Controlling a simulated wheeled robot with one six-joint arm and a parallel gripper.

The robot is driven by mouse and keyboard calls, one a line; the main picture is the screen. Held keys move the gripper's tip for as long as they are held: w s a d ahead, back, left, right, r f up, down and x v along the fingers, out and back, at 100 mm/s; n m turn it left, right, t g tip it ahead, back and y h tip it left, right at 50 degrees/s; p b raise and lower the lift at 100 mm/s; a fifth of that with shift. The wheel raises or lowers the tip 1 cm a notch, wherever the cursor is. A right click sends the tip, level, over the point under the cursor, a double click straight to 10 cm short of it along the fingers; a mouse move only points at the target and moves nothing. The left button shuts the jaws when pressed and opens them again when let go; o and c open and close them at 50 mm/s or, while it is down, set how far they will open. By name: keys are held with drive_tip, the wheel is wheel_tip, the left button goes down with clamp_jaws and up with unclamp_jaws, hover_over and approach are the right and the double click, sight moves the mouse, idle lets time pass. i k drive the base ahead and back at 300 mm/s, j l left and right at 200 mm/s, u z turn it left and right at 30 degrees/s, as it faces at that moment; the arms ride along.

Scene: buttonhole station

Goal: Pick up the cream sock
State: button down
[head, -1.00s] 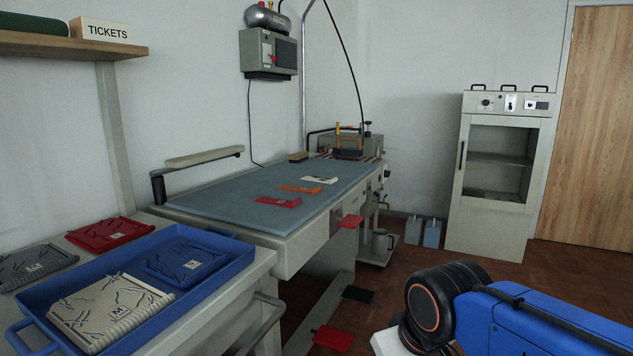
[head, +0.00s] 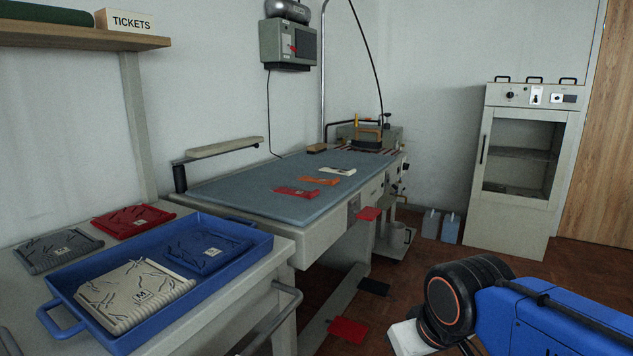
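A small flat cream piece (head: 337,170), which may be the cream sock, lies on the blue-grey top of the pressing table (head: 250,195), towards its far end. It is too small to tell its shape for sure. An orange piece (head: 319,181) and a red piece (head: 296,192) lie in a row nearer than it. My blue arm shows at the lower right, well apart from the table top. My gripper is out of view.
A blue tray (head: 262,245) with a cream knitted piece (head: 135,293) and a blue one (head: 208,252) stands on the near-left bench. Red and grey knits lie behind it. A grey cabinet (head: 515,230) stands at the back right. Floor shows between table and cabinet.

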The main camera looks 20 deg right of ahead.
sight(330, 169)
drive_tip(key=i+l, duration=0.35)
drive_tip(key=i+l+z, duration=0.1)
drive_tip(key=i+l, duration=0.2)
drive_tip(key=i, duration=0.15)
